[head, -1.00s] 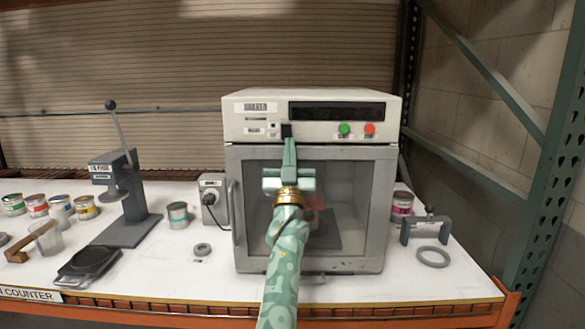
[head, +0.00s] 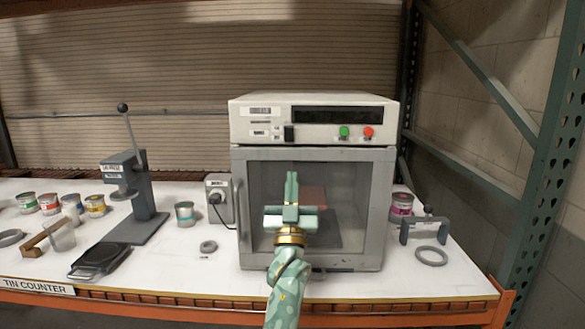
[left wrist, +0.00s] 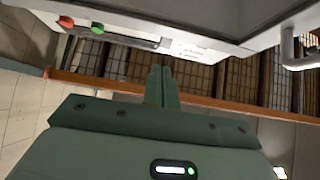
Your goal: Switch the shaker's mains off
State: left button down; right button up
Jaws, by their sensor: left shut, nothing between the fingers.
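The shaker (head: 313,120) is a pale cabinet with a glass-fronted door, standing at the middle of the counter. Its black mains rocker switch (head: 289,133) shows on the front panel, left of the green button (head: 344,131) and red button (head: 369,132). I cannot tell which way the rocker is set. My left gripper (head: 291,175) is shut and empty, fingers pointing up, in front of the door and below the switch, apart from it. In the left wrist view the shut fingers (left wrist: 162,73) show below the panel with the red button (left wrist: 66,22) and green button (left wrist: 97,28).
A wall socket box (head: 219,197) with a plug and cable stands left of the shaker. A lever press (head: 130,200), a grey tin (head: 185,213) and several paint tins are further left.

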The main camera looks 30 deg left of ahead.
pick_arm(q)
jog(key=v, duration=0.4)
jog(key=shift+w+f, duration=0.1)
pick_arm(e)
jog(key=shift+s+a+f, duration=0.15)
jog(key=shift+s+a, duration=0.15)
jog(key=shift+a, duration=0.1)
jog(key=shift+d, duration=0.1)
pick_arm(q)
jog(key=shift+f, duration=0.1)
pick_arm(e)
jog(key=shift+d, duration=0.15)
